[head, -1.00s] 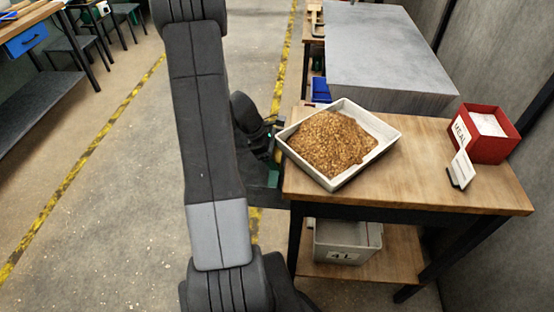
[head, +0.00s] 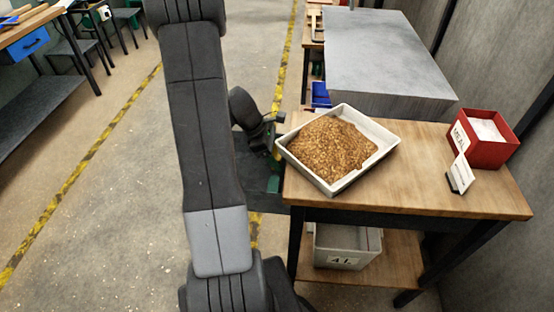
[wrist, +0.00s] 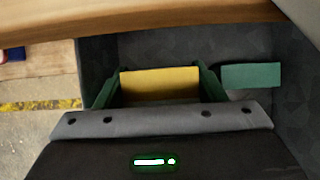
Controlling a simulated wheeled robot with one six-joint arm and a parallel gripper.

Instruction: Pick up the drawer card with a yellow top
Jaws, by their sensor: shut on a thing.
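The drawer card with a yellow top (wrist: 160,84) shows in the wrist view as a wide yellow strip between the green fingers. My gripper (wrist: 158,82) is shut on it, one finger at each end of the strip. The lower part of the card is hidden behind the gripper body. In the head view my gripper (head: 274,152) is at the left end of the wooden workbench (head: 440,190), mostly hidden by my wrist and the bench; the card cannot be made out there.
A green strip (wrist: 250,76) lies right of the fingers, on a dark surface. The bench edge passes close above. On the bench are a white tray (head: 290,160) of grain, a red box (head: 490,152) and a small sign (head: 460,175). A grey bin (head: 345,245) stands below.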

